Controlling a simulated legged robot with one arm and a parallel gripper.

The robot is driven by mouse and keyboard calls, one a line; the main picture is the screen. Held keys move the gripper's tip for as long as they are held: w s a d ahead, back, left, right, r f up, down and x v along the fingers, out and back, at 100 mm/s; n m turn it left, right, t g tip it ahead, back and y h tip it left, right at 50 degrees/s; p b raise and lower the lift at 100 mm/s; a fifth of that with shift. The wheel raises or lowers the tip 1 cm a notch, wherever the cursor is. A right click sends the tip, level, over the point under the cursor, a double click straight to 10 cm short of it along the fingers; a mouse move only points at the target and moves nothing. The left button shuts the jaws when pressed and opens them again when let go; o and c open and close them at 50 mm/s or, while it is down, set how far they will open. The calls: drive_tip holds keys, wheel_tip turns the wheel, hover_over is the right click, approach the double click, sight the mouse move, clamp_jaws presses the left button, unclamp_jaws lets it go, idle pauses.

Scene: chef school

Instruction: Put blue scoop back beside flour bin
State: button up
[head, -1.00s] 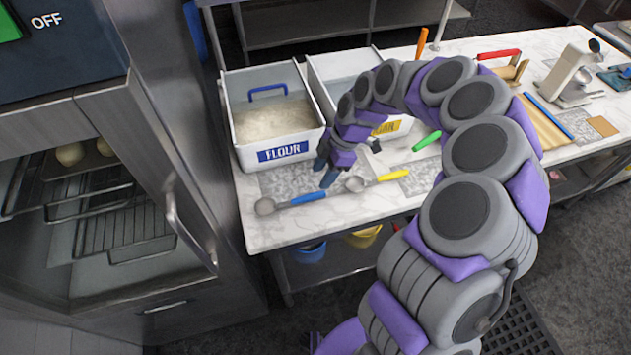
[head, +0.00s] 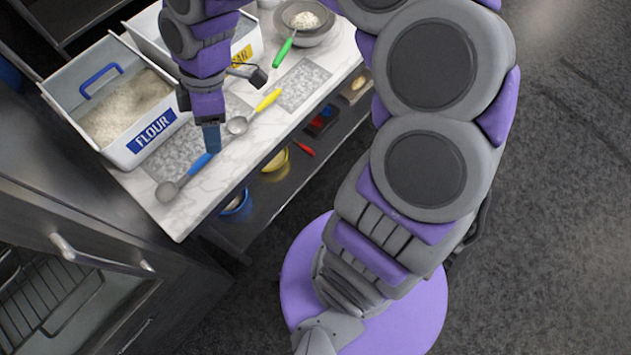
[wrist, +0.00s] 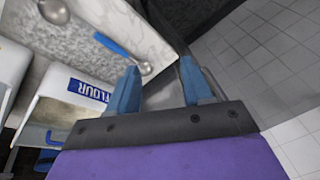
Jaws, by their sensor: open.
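The blue scoop (head: 170,190) lies on the marble counter in front of the white flour bin (head: 118,152). Its round metal bowl points toward the counter's left front corner, and its blue handle points right. In the wrist view the blue scoop (wrist: 112,45) lies beyond the fingers, its bowl close to the left fingertip. My gripper (head: 211,148) is open and points down over the handle's far end in the head view. In the wrist view nothing is between its fingers (wrist: 163,75). Whether a finger touches the handle cannot be told.
A yellow-handled scoop (head: 266,100) lies just right of the blue one, on grey mats. A second labelled bin (head: 247,58) and a bowl with a green-handled sieve (head: 283,50) stand farther right. The oven's door handle (head: 95,257) is at lower left.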

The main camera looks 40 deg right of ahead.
drive_tip(key=s+d+m+h, duration=0.1)
drive_tip(key=s+d+m, duration=0.3)
drive_tip(key=s+m, duration=0.3)
drive_tip(key=s+d+m+h, duration=0.2)
drive_tip(key=s+d+m, duration=0.3)
drive_tip(key=s, duration=0.9)
drive_tip(key=m, duration=0.3)
drive_tip(key=shift+d+g, duration=0.15)
drive_tip(key=shift+g, duration=0.15)
drive_tip(key=shift+c, duration=0.4)
